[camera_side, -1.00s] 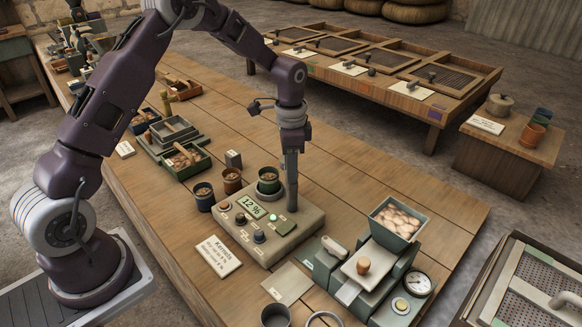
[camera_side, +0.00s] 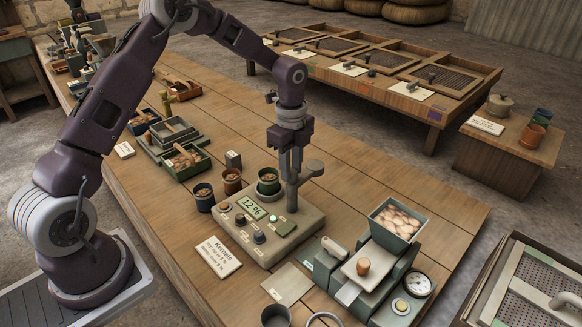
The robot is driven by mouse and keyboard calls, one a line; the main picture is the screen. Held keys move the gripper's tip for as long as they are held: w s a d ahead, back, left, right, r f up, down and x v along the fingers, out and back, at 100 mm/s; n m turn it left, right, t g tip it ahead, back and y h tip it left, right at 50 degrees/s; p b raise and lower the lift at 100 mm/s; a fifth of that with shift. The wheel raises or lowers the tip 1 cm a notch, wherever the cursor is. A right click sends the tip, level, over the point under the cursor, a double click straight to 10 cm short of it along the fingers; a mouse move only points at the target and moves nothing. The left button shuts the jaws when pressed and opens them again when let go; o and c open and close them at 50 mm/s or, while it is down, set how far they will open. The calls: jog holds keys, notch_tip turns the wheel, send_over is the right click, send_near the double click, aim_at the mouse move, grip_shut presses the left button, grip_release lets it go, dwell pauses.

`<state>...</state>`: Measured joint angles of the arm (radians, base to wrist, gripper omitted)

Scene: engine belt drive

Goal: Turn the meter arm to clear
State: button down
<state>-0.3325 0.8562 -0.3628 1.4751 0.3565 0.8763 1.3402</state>
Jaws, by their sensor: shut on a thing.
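The meter (camera_side: 268,243) is a beige box on the bench with a display (camera_side: 251,208) reading 12 %, knobs and a lit green button. A grey post (camera_side: 292,196) rises from its back right. The meter arm (camera_side: 312,169), ending in a round grey disc, sticks out to the right from the post's top, away from the cup. My gripper (camera_side: 290,172) points down over the post and is shut on the meter arm near the post; the exact contact is small and partly hidden. A green cup of kernels (camera_side: 268,181) sits on the meter's back, open above.
Two more cups, dark blue (camera_side: 204,197) and brown (camera_side: 232,180), stand left of the meter. A Kernels card (camera_side: 219,256) lies in front. A green machine with a hopper (camera_side: 399,221) and gauge stands right.

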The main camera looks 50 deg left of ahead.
jog(key=shift+m, duration=0.6)
jog(key=c, duration=1.1)
grip_release()
notch_tip(320, 180, up, 7)
jog(key=shift+r, duration=0.1)
